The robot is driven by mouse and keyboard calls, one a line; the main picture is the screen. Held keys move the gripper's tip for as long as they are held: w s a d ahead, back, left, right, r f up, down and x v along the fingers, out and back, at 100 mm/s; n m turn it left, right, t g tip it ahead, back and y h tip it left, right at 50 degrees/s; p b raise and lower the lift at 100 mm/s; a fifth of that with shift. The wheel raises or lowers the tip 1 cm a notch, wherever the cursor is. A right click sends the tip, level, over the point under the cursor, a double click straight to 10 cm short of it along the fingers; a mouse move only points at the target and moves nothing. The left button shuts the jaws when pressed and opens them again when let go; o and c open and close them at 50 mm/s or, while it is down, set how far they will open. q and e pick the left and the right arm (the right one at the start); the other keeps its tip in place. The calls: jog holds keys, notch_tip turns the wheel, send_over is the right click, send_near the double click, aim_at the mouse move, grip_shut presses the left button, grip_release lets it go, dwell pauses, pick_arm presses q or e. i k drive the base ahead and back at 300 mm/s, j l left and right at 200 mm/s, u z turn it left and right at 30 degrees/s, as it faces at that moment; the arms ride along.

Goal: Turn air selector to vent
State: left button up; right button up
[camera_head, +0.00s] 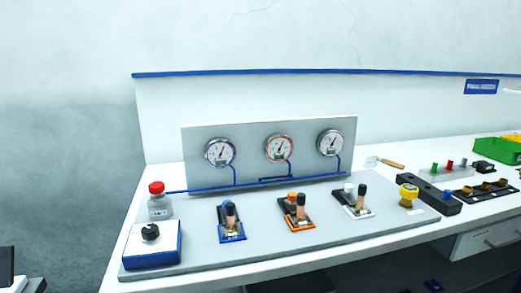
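A blue box (151,250) with a white top stands at the front left corner of the grey panel board. A black rotary knob (150,232) sits on its top; this looks like the air selector, but I cannot read any label or tell its setting. Three lever units stand in a row to the right: one on a blue base (232,238), one on an orange base (297,226) and one on a white base (361,214). Neither of my grippers shows in the head view.
Three round gauges (278,148) are on an upright grey plate behind the levers. A yellow knob (408,195) and a black block (430,197) stand right.

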aim_at(150, 232)
jog(key=i+l+z, duration=0.25)
jog(key=i+l, duration=0.2)
jog(key=l, duration=0.25)
jog(key=i+l+z, duration=0.3)
jog(key=i+l, duration=0.25)
jog(key=l, duration=0.1)
